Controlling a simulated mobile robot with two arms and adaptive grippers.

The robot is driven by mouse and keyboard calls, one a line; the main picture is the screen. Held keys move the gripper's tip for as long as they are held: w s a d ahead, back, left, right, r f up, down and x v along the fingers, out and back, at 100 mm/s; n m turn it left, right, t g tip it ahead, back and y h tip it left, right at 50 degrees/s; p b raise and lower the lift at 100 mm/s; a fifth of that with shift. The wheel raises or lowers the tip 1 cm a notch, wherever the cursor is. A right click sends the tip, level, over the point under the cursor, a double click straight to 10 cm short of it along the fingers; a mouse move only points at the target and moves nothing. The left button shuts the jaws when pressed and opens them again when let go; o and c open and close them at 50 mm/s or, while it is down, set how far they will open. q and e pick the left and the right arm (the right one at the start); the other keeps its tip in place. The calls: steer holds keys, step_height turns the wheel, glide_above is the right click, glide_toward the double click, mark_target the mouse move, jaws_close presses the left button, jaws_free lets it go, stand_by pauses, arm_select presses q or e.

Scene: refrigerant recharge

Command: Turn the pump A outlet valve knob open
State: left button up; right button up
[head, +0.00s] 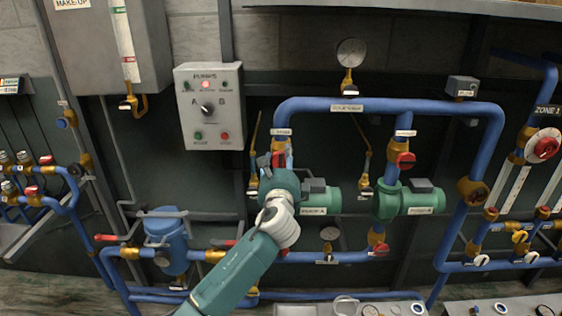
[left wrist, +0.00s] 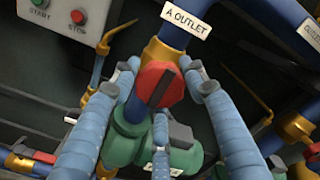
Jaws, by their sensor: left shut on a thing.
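The pump A outlet valve knob (left wrist: 158,86) is red with a dark bar across its face. It sits in a brass valve body below the "A OUTLET" label (left wrist: 187,19). In the head view a little of the red knob (head: 277,159) shows behind my left gripper (head: 281,166). In the left wrist view the blue-grey fingers of my left gripper (left wrist: 158,96) close around the knob from both sides and below. The green pump A (head: 322,201) is below the valve, partly hidden by my arm. My right gripper is not in view.
The pumps control box (head: 211,106) hangs at the upper left. Pump B (head: 411,200) stands to the right, with its red-knobbed outlet valve (head: 403,160) above. Blue pipes (head: 345,105) surround the pumps. A yellow lever (left wrist: 101,50) lies left of the knob.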

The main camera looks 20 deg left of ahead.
arm_select(q)
steer(key=shift+a+r, duration=0.1)
steer(key=shift+r, duration=0.2)
steer(key=o, duration=1.2)
steer(key=shift+f, duration=0.15)
steer(key=shift+s+f, duration=0.1)
steer(key=shift+s, duration=0.05)
steer(key=shift+s, duration=0.3)
steer(key=v, duration=1.1)
steer(key=shift+s, duration=0.1)
